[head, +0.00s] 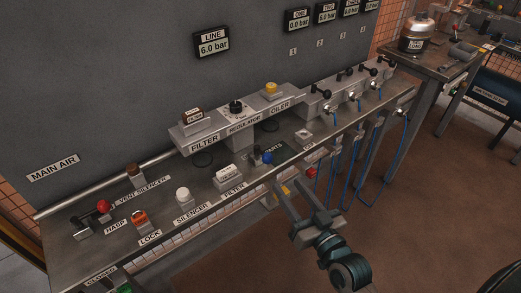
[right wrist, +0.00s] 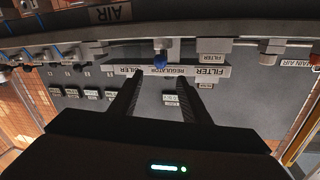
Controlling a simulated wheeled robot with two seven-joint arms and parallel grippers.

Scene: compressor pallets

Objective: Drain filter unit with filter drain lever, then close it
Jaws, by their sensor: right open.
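The filter unit (head: 205,143) is a grey block on the back of the bench, left of the regulator (head: 243,127) and oiler (head: 279,107). A blue knob (head: 267,157) stands beside a black lever (head: 257,154) on the bench in front of the units. I cannot tell for sure which is the filter drain lever. My right gripper (head: 288,189) is open and empty at the bench's front edge, in front of the knob. In the right wrist view the blue knob (right wrist: 160,61) shows just beyond and between the spread fingertips (right wrist: 163,75). My left gripper is out of view.
A white-topped block (head: 226,171) labelled filter and a white silencer button (head: 182,194) stand left of the knob. A red knob (head: 103,206) and an orange lock (head: 140,219) are farther left. Blue hoses (head: 370,170) hang at the right. The line gauge (head: 211,43) reads 6.0 bar.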

